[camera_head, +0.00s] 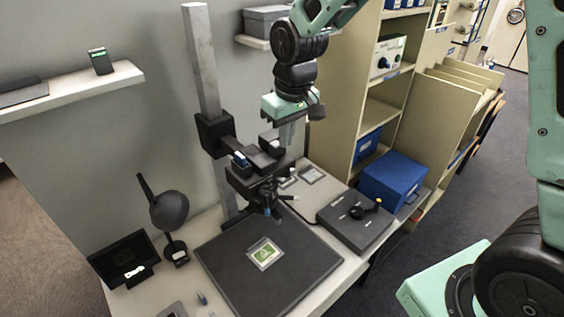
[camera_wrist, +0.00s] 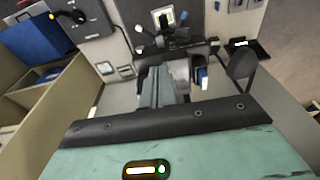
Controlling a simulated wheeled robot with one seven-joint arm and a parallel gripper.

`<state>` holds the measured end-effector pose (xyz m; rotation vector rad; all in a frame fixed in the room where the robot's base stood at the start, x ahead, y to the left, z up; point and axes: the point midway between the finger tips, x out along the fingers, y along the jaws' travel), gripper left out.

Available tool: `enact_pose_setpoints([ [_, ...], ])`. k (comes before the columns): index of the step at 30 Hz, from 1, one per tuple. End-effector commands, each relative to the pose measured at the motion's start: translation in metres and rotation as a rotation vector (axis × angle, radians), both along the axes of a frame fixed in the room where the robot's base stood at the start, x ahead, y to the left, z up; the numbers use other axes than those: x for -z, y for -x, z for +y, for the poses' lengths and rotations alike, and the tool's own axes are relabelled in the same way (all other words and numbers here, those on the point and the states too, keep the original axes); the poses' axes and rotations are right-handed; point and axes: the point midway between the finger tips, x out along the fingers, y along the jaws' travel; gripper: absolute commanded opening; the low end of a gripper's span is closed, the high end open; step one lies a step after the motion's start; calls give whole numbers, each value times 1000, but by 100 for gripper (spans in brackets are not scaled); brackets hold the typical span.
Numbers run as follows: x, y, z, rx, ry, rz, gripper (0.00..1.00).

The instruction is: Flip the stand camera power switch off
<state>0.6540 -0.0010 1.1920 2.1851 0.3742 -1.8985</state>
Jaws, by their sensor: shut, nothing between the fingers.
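The stand camera (camera_head: 250,172) is a black unit on a pale upright column (camera_head: 203,70), above a dark baseboard (camera_head: 225,262). A small blue part (camera_head: 240,159) shows on its left side; it also shows in the wrist view (camera_wrist: 202,77). I cannot make out the power switch or its position. My gripper (camera_head: 286,143) is shut and empty, pointing down just behind and to the right of the camera's top. In the wrist view my gripper's fingers (camera_wrist: 160,72) reach toward the black camera body (camera_wrist: 185,50); I cannot tell whether they touch it.
A card with a green picture (camera_head: 264,254) lies on the baseboard. A dark lamp (camera_head: 170,210) and a screen (camera_head: 124,262) stand at left. A black box with a knob (camera_head: 354,222) and a blue box (camera_head: 393,182) are at right, beside shelves (camera_head: 362,90).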

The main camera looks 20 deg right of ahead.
Motion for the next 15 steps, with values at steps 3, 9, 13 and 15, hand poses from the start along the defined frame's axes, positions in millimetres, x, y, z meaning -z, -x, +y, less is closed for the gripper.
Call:
enact_pose_setpoints([
  [3, 0, 0, 0, -1, 0, 0, 0],
  [9, 8, 0, 1, -1, 1, 4, 0],
  [13, 26, -1, 2, -2, 1, 7, 0],
  [15, 38, -3, 3, -2, 1, 7, 0],
])
